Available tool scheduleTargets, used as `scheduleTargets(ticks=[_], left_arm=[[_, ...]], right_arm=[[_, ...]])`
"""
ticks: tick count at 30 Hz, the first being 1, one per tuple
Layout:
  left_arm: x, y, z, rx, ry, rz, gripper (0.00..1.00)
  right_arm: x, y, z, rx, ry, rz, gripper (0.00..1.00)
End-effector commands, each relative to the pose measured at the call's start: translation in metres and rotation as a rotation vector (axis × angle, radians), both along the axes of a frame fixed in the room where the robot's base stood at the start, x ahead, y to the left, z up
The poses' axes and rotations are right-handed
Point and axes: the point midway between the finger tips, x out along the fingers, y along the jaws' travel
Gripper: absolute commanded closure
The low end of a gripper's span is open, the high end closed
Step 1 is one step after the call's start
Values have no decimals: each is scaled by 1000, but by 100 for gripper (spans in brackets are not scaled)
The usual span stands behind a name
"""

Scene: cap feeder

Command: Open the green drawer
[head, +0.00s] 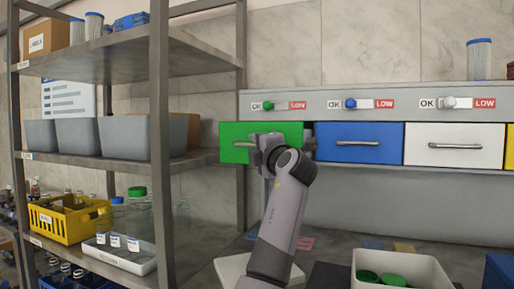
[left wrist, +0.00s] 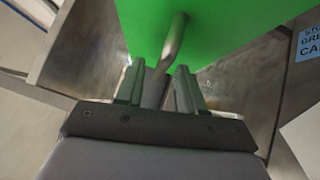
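The green drawer (head: 232,140) is at the left end of the drawer row in the head view. Its front reaches left past the panel above it and overlaps the rack post; I cannot tell how far out it stands. Its silvery bar handle (head: 245,145) is partly hidden by my left gripper (head: 262,150). In the left wrist view the green front (left wrist: 230,30) fills the top. The handle (left wrist: 176,40) runs down between the two fingers of the left gripper (left wrist: 160,85), with some gap visible beside it. My right gripper is in neither view.
A blue drawer (head: 334,151) and a white drawer (head: 430,157) stand to the right. A metal rack (head: 160,130) with bins stands close on the left. Below, a white bin (head: 410,262) holds green caps.

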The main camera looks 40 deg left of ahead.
Motion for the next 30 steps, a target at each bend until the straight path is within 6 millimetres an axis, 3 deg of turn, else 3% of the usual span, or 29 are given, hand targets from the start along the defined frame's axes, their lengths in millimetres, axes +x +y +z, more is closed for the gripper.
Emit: scheduleTargets(ticks=[5, 18, 30], left_arm=[[-4, -7, -2, 1, 0, -1, 62], [-34, -58, -10, 1, -1, -1, 62], [-36, -61, -10, 0, 0, 0, 62]], right_arm=[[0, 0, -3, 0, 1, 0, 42], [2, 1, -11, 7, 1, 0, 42], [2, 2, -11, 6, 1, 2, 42]])
